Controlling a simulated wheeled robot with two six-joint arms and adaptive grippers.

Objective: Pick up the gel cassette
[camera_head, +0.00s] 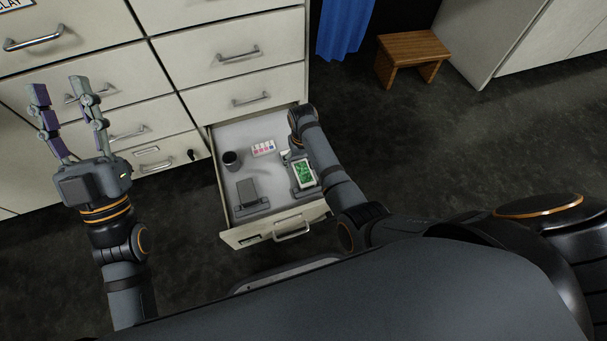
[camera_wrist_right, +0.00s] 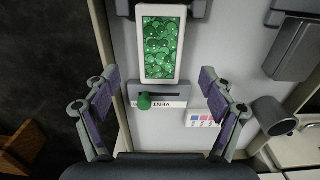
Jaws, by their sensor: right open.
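The gel cassette (camera_head: 304,174), a white frame around a green bubbly pattern, sits in a grey holder inside the open drawer. It also shows at the top centre of the right wrist view (camera_wrist_right: 158,45), with a green knob (camera_wrist_right: 144,101) and a partly readable label on the holder below it. My right gripper (camera_wrist_right: 158,78) is open and empty, its fingers apart on either side, below the cassette in that view. In the head view my right wrist hides most of that gripper. My left gripper (camera_head: 60,90) is open and empty in front of the cabinet at left.
The open drawer (camera_head: 229,136) also holds a dark cup (camera_head: 232,160), a small card with coloured marks (camera_head: 263,148) and a grey block device (camera_head: 247,192). Drawer walls surround them. A wooden stool (camera_head: 410,47) stands at the back; the floor on the right is clear.

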